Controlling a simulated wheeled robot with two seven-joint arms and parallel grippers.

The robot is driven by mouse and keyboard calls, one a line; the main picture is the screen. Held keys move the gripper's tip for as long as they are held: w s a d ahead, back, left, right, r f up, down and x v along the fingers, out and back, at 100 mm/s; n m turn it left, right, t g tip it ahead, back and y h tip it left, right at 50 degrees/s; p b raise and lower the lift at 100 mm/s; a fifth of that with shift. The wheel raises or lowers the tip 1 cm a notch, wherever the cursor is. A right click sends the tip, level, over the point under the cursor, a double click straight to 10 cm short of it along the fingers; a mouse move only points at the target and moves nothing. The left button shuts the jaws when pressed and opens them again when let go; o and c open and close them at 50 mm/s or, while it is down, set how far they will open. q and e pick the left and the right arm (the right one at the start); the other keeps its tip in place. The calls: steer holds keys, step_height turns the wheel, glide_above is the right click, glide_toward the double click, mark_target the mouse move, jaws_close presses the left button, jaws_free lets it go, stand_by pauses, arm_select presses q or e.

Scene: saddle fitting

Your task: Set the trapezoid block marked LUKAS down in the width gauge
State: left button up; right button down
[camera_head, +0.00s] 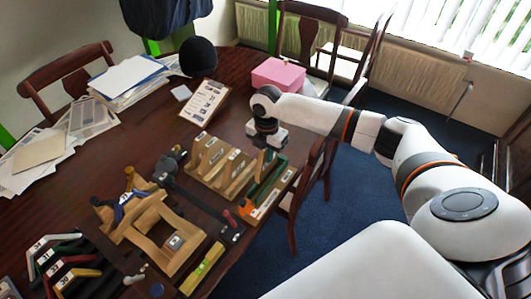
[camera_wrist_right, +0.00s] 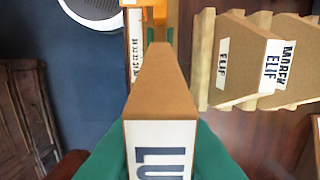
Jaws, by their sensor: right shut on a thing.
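The trapezoid block marked LUKAS (camera_wrist_right: 160,90) is a tan wedge in the right wrist view. Its white label shows the letters LU, and the rest is cut off. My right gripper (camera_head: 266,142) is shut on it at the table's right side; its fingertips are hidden. The width gauge (camera_head: 268,178) lies under the gripper, with a green body, an orange part and a white scale strip. I cannot tell whether block and gauge touch. My left gripper is out of view.
A wooden rack (camera_head: 205,172) with labelled blocks, ELIF and MAREK (camera_wrist_right: 262,65) among them, stands close beside the gauge. A wooden saddle tree (camera_head: 150,228), a yellow-green level (camera_head: 203,268) and several numbered angled pieces (camera_head: 65,265) lie further left. A pink box (camera_head: 278,74) stands behind.

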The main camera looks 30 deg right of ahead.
mark_target(267, 167)
steer(key=shift+f+b, duration=1.3)
steer(key=shift+b, duration=0.1)
steer(key=shift+r, duration=0.15)
steer(key=shift+p, duration=0.4)
steer(key=shift+p, duration=0.55)
steer(key=shift+f+b, duration=0.6)
steer(key=shift+f, duration=1.75)
stand_by(0.7)
steer(key=shift+p, duration=0.35)
stand_by(0.6)
stand_by(0.3)
steer(key=c, duration=0.9)
jaws_free()
